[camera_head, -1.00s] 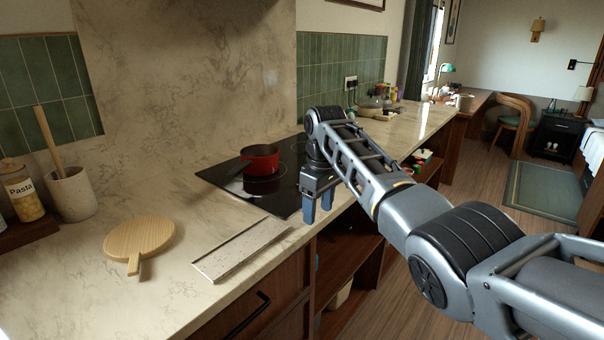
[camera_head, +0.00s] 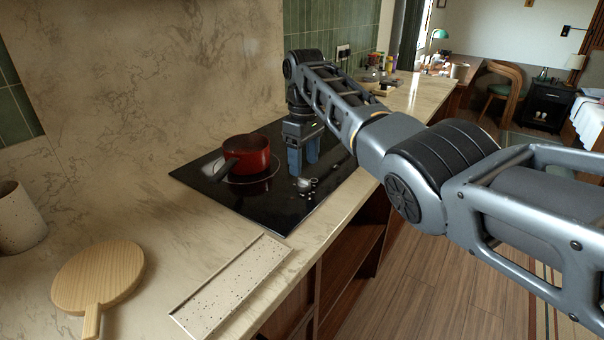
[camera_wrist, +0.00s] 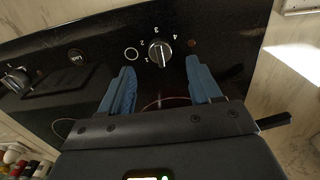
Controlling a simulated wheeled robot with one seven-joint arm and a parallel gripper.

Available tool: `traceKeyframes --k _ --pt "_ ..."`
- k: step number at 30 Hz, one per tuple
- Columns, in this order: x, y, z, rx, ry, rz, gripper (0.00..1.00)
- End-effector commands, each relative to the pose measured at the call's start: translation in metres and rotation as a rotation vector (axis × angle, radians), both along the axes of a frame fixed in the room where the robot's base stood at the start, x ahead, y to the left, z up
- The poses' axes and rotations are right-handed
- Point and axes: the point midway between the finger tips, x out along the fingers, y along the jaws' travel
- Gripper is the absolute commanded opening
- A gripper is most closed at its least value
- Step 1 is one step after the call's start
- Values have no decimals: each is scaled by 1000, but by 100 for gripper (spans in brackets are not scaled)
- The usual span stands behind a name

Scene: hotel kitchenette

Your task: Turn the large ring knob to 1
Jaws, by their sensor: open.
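A dial knob (camera_wrist: 160,50) with the numbers 1 to 4 printed around it is on the black cooktop (camera_head: 225,195). The knob's exact setting is hard to read. My gripper (camera_wrist: 160,68) points down at the cooktop with its blue fingers open and empty. In the wrist view the knob shows between and just beyond the two fingertips; I cannot tell how high they are above it. In the head view small silver knobs (camera_head: 305,184) show just in front of my gripper (camera_head: 304,164).
A red pot (camera_head: 246,154) stands on the cooktop left of my gripper. Another knob (camera_wrist: 15,80) is at the left of the wrist view. A speckled tray (camera_head: 230,285) and a round wooden board (camera_head: 98,276) lie on the near counter.

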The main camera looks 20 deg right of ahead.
Motion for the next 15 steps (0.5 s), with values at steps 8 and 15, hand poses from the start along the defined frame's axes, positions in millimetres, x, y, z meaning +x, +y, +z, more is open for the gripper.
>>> traceKeyframes --k 8,15 --pt "0 0 -41 -1 2 -1 63" --pt "0 0 -55 -1 -1 -1 63"
